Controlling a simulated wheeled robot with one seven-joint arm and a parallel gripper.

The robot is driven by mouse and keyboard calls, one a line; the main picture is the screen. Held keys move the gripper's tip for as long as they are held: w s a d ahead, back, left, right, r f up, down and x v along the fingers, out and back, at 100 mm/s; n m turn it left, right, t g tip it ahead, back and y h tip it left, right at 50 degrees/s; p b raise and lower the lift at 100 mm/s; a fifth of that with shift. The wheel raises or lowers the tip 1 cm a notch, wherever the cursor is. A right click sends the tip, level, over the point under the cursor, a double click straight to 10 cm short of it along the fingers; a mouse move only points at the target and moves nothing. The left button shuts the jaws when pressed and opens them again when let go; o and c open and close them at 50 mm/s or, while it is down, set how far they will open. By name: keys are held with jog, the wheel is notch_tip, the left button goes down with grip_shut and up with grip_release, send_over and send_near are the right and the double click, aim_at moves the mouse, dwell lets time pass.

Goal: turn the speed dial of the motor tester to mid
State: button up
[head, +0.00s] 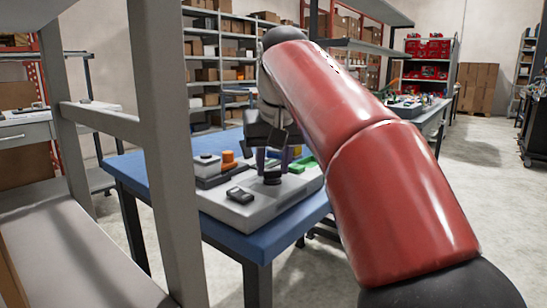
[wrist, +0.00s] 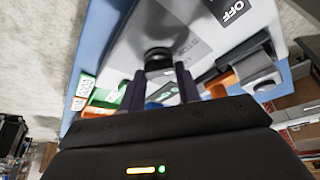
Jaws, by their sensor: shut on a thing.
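The motor tester (head: 245,213) is a light grey box on the blue bench; its pale panel (wrist: 135,40) also shows in the wrist view. Its speed dial (head: 272,179) is a black round knob, which shows at the upper middle of the wrist view (wrist: 158,55). My gripper (head: 273,165) reaches down over the dial from above. In the wrist view its two dark fingers (wrist: 160,70) stand on either side of the knob, shut on it. No pointer on the dial can be made out, so its setting cannot be read.
A black switch (head: 240,195) stands on the tester's near side. An OFF label (wrist: 233,11) is on the panel. A grey shelf post (head: 168,140) rises at the left.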

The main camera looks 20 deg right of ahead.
jog(key=m, duration=0.1)
jog(key=m+h+p, duration=0.1)
jog(key=shift+a+r+m, duration=0.15)
jog(key=shift+m, duration=0.15)
jog(key=m+h+p, duration=0.1)
jog(key=m, duration=0.2)
jog(key=shift+w+a+m+g, duration=0.1)
jog(key=shift+m+g, duration=0.2)
jog(key=shift+g, duration=0.1)
jog(key=m+g+h, duration=0.1)
jog(key=m, duration=0.2)
jog(key=shift+m, duration=0.3)
jog(key=shift+w+a+m+g+h, duration=0.1)
jog(key=shift+m+g+h, duration=0.25)
jog(key=shift+m, duration=0.65)
jog(key=shift+w+m+g+h, duration=0.1)
jog(key=shift+m+g+h, duration=0.2)
jog(key=shift+m, duration=0.7)
jog(key=o, duration=1)
jog(key=shift+s, duration=0.1)
